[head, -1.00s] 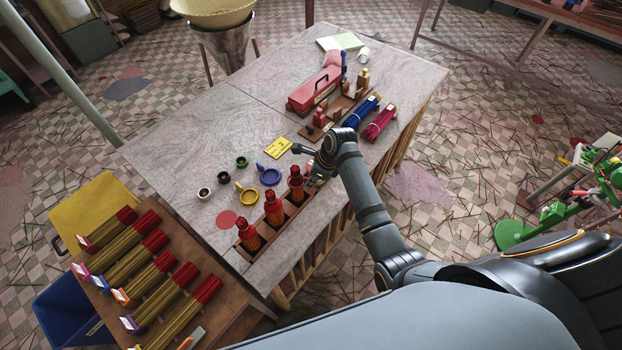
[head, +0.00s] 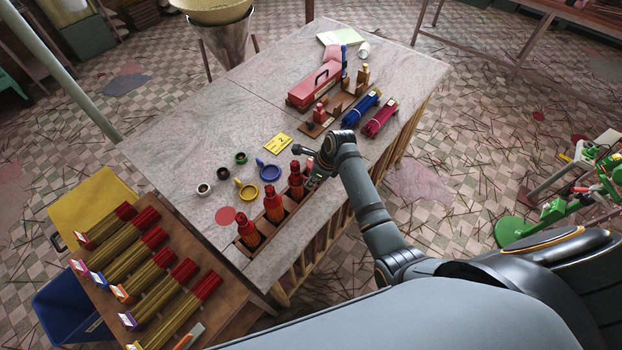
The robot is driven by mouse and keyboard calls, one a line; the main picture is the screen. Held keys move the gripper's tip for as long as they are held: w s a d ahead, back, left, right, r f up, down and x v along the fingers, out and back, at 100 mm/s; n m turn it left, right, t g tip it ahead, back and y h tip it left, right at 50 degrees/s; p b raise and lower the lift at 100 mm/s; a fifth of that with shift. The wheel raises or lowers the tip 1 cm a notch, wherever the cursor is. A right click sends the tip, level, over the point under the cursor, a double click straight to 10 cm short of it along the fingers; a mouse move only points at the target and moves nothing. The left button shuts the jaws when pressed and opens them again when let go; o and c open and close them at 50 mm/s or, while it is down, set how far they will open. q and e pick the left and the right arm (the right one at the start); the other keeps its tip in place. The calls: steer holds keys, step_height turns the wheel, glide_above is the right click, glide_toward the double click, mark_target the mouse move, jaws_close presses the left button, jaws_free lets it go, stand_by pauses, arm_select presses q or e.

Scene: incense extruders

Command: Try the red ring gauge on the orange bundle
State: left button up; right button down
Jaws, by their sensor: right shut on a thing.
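My right gripper (head: 312,181) reaches down beside the rightmost of three upright red-and-orange bundles in a wooden rack at the table's front edge. It is shut on a small red piece (head: 302,189), which looks like the red ring gauge; the fingers and bundle partly hide it. I cannot tell whether the ring is around the bundle or beside it. The bundles are the left (head: 249,234), the middle (head: 273,207) and the right (head: 296,176). My left gripper is out of view.
Tagged yellow bundles (head: 130,262) lie on a side stand. The far left tabletop is clear.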

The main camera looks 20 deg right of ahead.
steer(key=shift+f+b, duration=0.6)
steer(key=shift+f, duration=1.1)
stand_by(0.4)
step_height(320, 180, up, 3)
steer(key=p, duration=0.3)
steer(key=shift+r+p, duration=0.2)
steer(key=shift+p, duration=0.2)
steer(key=shift+r, duration=0.2)
step_height(320, 180, up, 14)
steer(key=shift+f, duration=0.2)
stand_by(0.9)
